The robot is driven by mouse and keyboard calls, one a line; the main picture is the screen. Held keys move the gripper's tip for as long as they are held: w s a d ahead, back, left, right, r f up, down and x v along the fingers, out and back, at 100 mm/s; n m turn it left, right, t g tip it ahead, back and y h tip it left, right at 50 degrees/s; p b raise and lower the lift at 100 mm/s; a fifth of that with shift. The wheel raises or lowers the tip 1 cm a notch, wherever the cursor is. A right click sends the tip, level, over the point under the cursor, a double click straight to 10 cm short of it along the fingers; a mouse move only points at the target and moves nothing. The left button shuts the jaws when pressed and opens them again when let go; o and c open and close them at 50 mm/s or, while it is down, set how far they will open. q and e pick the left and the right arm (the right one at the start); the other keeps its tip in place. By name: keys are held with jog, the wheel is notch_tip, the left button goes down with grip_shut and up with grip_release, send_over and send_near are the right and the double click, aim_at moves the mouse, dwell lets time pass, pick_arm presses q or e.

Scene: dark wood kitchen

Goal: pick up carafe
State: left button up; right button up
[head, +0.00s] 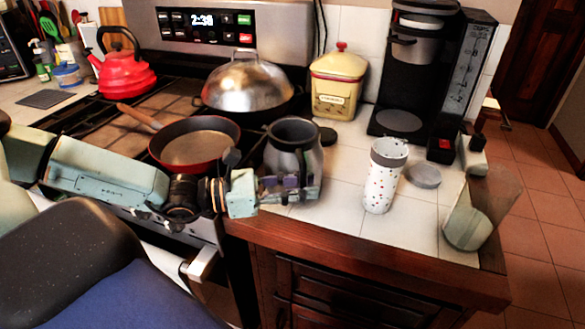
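The fingers hide the carafe's base. I cannot tell whether they touch it, or whether they are open or shut. My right gripper is not in view.
A red pan (197,144) sits just left of the carafe. A white spotted tumbler (384,178) and a clear glass (468,222) stand to the right. Behind are a yellow canister (337,82), a domed lid (248,82) and a black coffee maker (425,75). Wooden counter edge (360,258) lies in front.

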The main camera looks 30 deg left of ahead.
pick_arm(q)
jog(key=shift+d+r, duration=0.15)
jog(key=shift+d, duration=0.15)
jog(key=shift+a, duration=0.2)
jog(key=c, duration=0.4)
grip_shut()
jog(key=shift+w+d, duration=0.1)
jog(key=shift+r, duration=0.1)
